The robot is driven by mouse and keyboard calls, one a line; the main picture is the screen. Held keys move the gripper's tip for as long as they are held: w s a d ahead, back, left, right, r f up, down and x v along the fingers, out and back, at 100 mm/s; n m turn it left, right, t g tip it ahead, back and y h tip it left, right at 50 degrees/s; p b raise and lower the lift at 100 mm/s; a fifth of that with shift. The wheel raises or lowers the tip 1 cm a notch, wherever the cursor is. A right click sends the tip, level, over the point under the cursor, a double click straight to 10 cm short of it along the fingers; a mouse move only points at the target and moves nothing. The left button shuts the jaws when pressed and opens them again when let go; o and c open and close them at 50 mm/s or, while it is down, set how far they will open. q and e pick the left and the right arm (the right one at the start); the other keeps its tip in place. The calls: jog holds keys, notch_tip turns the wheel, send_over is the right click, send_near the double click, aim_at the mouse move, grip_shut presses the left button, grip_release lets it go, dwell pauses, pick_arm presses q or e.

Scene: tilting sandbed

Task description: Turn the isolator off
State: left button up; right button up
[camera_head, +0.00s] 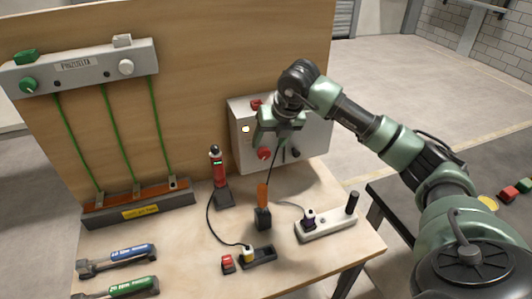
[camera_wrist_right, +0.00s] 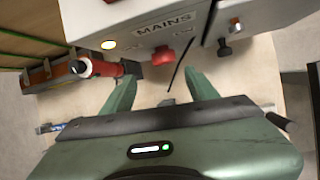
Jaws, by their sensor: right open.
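The isolator shows as a red rotary knob (camera_head: 264,153) on the front of a grey box (camera_head: 240,142) on the wooden back board. In the right wrist view the red knob (camera_wrist_right: 163,54) sits under the word MAINS, with a lit lamp (camera_wrist_right: 108,45) to its left. My right gripper (camera_head: 279,132) is in front of the box, close to the knob. In the wrist view its two green fingers (camera_wrist_right: 163,88) are spread apart, with nothing between them, and the knob appears just beyond the gap. The exact knob position is too small to tell. My left gripper is not in view.
A black knob (camera_head: 296,152) is right of the red one. A red handheld device (camera_head: 217,170) stands on the bench left of the box. An orange-handled tool (camera_head: 262,196) stands in a black holder below. A white power strip (camera_head: 325,228) lies at the right.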

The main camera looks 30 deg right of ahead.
aim_at(265, 154)
jog(key=p+x, duration=0.1)
jog(key=x, duration=0.3)
jog(key=p+x, duration=0.1)
jog(key=x, duration=0.1)
jog(key=shift+w+d+f+p, duration=0.1)
jog(key=shift+d+f+p, duration=0.05)
jog(key=shift+d+p, duration=0.2)
jog(key=shift+w+f, duration=0.25)
jog(key=shift+f, duration=0.35)
grip_shut()
